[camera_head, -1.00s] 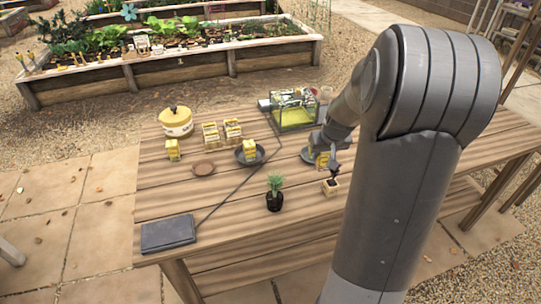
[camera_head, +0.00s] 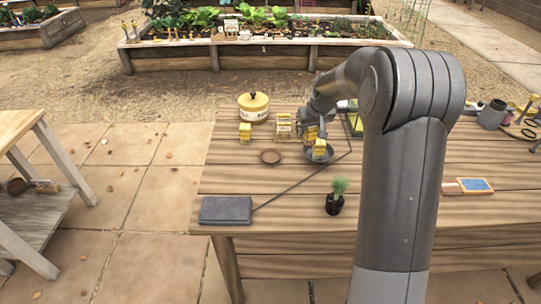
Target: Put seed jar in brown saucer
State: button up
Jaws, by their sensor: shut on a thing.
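A seed jar (camera_head: 311,133), small and yellow, is in my gripper (camera_head: 316,128), which is shut on it. It is held just behind and above the dark grey saucer (camera_head: 321,157). Another yellow jar (camera_head: 320,147) stands in that grey saucer, close in front of the held one. The brown saucer (camera_head: 270,156) lies empty on the table, to the left of the gripper. A further yellow jar (camera_head: 245,133) stands on the table behind and left of the brown saucer. My fingers are small and partly hidden by the wrist.
A yellow-lidded pot (camera_head: 253,107) and small packet racks (camera_head: 284,126) stand behind the brown saucer. A potted plant (camera_head: 335,196) and a dark flat case (camera_head: 226,210) are in front. A dark cord crosses the table. The board around the brown saucer is clear.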

send_over(270, 157)
notch_tip(270, 157, down, 7)
jog(key=shift+n, duration=0.3)
jog(key=shift+w+f, duration=0.1)
jog(key=shift+f, duration=1.9)
jog(key=o, duration=1)
jog(key=shift+f, duration=0.15)
jog(key=shift+o, duration=0.2)
